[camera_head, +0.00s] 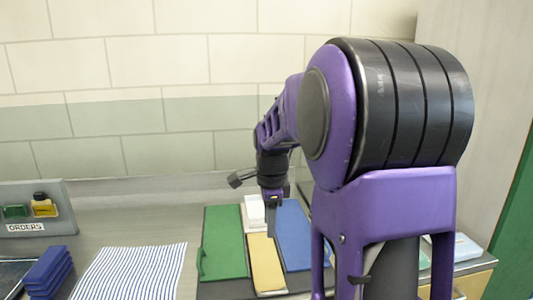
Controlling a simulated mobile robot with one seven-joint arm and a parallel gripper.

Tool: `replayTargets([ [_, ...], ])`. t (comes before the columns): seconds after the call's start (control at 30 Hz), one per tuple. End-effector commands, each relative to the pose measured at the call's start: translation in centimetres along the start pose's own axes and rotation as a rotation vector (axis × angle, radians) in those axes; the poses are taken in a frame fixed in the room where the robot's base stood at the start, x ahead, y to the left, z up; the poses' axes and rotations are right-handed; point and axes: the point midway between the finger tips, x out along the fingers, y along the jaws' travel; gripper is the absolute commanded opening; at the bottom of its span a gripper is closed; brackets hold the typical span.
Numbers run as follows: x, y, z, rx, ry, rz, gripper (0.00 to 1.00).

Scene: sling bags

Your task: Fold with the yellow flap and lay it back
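The yellow flap (266,265) is a narrow panel between a green panel (224,243) on the left and a blue panel (293,237) on the right. The three lie side by side on the worktop. My gripper (271,222) points down at the far end of the yellow flap, close to the blue panel's left edge. Its fingers show as one dark narrow shape, so whether they are open or touching the flap cannot be told.
A blue-and-white striped cloth (131,272) lies left of the panels. A blue stack (48,272) stands at far left. Behind it, a grey board (62,197) marked ORDERS has small green and yellow items. My arm hides much of the right side; pale items (466,249) show there.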

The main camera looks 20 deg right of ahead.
Motion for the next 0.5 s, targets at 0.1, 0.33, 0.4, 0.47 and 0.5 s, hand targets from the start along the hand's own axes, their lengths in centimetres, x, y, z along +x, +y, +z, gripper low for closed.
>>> replayTargets([
  [0.1,-0.8,-0.4,0.0,0.0,0.0,0.0,0.45],
  [0.33,-2.2,-1.1,0.0,0.0,0.0,-0.001,0.45],
  [0.4,-2.6,-1.3,0.0,0.0,0.0,0.0,0.45],
  [0.47,-3.0,-1.5,0.0,0.0,0.0,-0.001,0.45],
  [0.5,-3.3,-1.6,0.0,0.0,0.0,-0.001,0.45],
])
